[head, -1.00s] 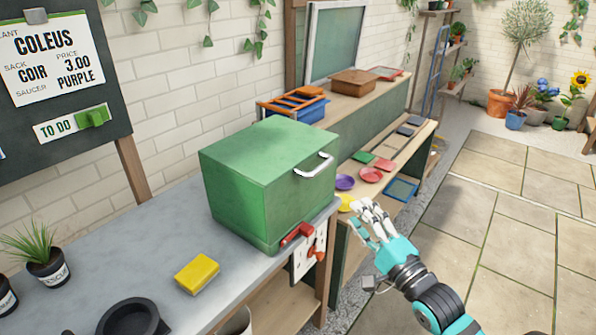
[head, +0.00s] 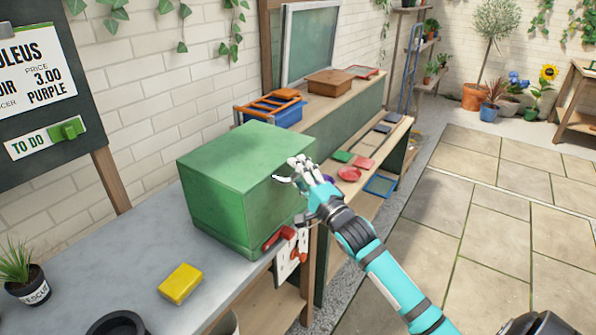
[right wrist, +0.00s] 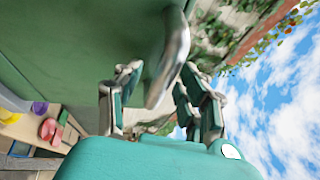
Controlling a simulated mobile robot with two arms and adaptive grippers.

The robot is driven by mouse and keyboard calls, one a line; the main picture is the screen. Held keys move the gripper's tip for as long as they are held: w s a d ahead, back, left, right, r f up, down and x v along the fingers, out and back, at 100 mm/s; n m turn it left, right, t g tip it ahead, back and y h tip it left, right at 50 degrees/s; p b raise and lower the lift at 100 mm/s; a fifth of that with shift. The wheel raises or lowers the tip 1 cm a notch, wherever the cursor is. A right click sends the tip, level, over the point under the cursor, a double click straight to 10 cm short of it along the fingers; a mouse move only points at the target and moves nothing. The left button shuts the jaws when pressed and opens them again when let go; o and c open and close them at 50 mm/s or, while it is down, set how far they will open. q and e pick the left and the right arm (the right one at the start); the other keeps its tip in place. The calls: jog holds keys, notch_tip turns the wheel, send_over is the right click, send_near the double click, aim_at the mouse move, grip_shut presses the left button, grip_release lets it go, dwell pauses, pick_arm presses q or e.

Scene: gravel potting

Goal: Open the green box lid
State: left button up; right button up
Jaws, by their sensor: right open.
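The green box (head: 225,203) stands on the grey bench with its lid (head: 243,155) down. A pale metal handle (head: 283,179) is on the box's right side, partly hidden by my gripper. My right gripper (head: 300,173) is at this handle. In the right wrist view the handle (right wrist: 168,62) reaches between the open fingers of my right gripper (right wrist: 155,95), close to the green surface (right wrist: 75,40). I cannot tell whether the fingers touch it. My left gripper is not in view.
A yellow sponge-like block (head: 180,283), a dark round dish (head: 117,323) and a potted plant (head: 28,274) are on the grey bench (head: 110,255). A red-handled tool (head: 279,238) hangs at the bench edge below the box. A shelf with coloured saucers (head: 349,174) lies beyond.

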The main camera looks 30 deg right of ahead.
jog(key=shift+w, duration=0.1)
grip_shut()
dwell(0.5)
